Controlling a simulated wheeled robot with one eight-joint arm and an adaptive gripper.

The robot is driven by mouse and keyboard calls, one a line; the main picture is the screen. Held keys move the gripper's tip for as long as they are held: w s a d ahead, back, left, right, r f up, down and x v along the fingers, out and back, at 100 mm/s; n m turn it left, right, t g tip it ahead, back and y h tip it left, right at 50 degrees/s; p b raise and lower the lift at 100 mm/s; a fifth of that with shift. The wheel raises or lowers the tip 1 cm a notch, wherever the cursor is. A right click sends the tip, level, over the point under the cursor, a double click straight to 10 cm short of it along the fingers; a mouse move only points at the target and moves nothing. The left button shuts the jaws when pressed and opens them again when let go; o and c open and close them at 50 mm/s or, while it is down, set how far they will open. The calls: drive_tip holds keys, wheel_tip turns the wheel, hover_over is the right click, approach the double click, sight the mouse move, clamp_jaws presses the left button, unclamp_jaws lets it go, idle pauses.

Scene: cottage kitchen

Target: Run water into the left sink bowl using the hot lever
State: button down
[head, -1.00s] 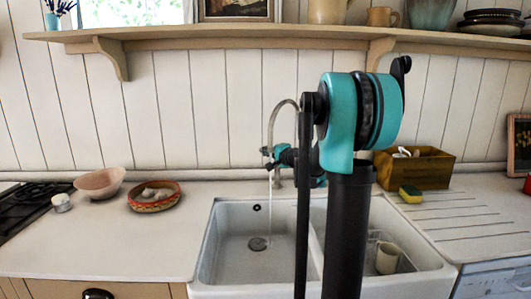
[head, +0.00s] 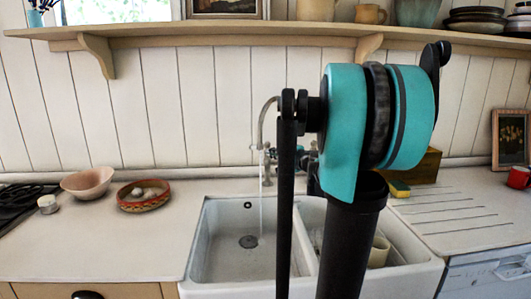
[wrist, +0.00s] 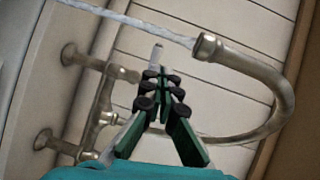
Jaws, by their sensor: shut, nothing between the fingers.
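The bridge tap (head: 267,165) stands behind the sink, and its curved spout (wrist: 268,78) fills the right of the wrist view. A stream of water (head: 261,205) falls from the spout into the left sink bowl (head: 222,262), near its drain. My gripper (wrist: 160,88) is shut and empty, in front of the tap. A pale-tipped lever (wrist: 157,53) shows just beyond the fingertips; I cannot tell whether they touch it. Another lever (wrist: 107,118) shows left of the fingers. I cannot tell which is hot. My arm hides most of the gripper in the head view.
The right bowl holds a cream mug (head: 379,252). A sponge (head: 399,189) and a wooden box (head: 425,168) are on the right. A patterned bowl (head: 145,204) and a pink bowl (head: 86,181) are on the left counter. A shelf (head: 220,32) runs above.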

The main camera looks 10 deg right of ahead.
wheel_tip(320, 180, down, 6)
drive_tip(key=s+d+m+t, duration=0.2)
drive_tip(key=m+t, duration=0.2)
drive_tip(key=m, duration=1.6)
drive_tip(key=x, duration=1.4)
drive_tip(key=shift+w+r, duration=0.1)
drive_tip(key=shift+r, duration=0.05)
drive_tip(key=shift+w+a, duration=0.95)
drive_tip(key=shift+w, duration=0.15)
